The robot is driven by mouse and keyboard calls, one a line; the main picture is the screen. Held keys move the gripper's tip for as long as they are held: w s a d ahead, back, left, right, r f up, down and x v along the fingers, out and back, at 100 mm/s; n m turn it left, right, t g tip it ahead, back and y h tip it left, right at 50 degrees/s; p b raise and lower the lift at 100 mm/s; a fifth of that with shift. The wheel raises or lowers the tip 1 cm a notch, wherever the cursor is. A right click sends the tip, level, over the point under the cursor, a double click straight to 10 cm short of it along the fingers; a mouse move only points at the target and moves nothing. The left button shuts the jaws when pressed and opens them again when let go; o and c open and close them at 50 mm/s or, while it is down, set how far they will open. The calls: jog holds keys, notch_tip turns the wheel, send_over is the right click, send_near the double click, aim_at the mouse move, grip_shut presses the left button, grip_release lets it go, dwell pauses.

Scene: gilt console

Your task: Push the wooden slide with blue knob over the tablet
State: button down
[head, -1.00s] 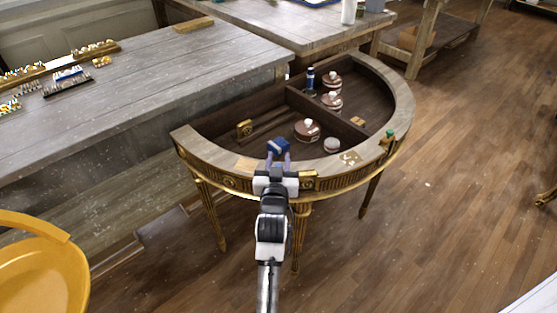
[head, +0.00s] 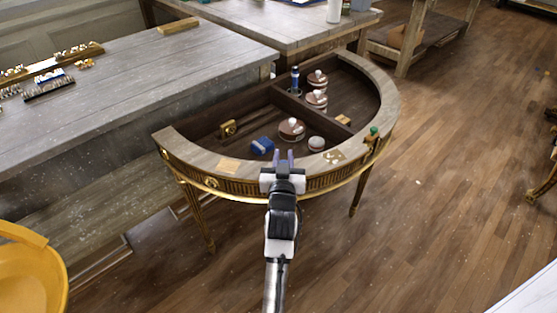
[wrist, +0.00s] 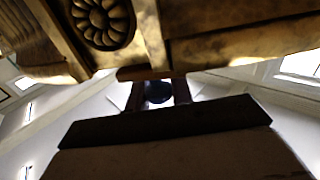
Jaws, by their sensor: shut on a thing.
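My gripper (head: 284,156) is at the front edge of the half-round console (head: 195,153). In the wrist view, my gripper (wrist: 159,94) is shut on a dark, bluish round knob (wrist: 158,92) under the gilt edge. A narrow brown wooden piece (wrist: 145,73), perhaps the slide, shows just above the knob. The fingers hide the knob in the head view. A pale square (head: 229,165) lies on the console's rim left of my gripper, and a gold patterned plate (head: 334,157) lies right of it. I cannot tell which is the tablet.
The console's open well holds a blue box (head: 262,146), brown lidded pots (head: 291,128), a white-topped round jar (head: 316,143) and a blue bottle (head: 295,77). A green knob (head: 374,130) stands at the right rim.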

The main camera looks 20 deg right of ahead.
jog(key=shift+d+r, duration=0.1)
jog(key=shift+d, duration=0.1)
jog(key=c, duration=1.3)
grip_release()
jog(key=shift+d, duration=0.1)
jog(key=shift+o, duration=0.2)
jog(key=shift+s+a, duration=0.15)
jog(key=shift+a, duration=0.05)
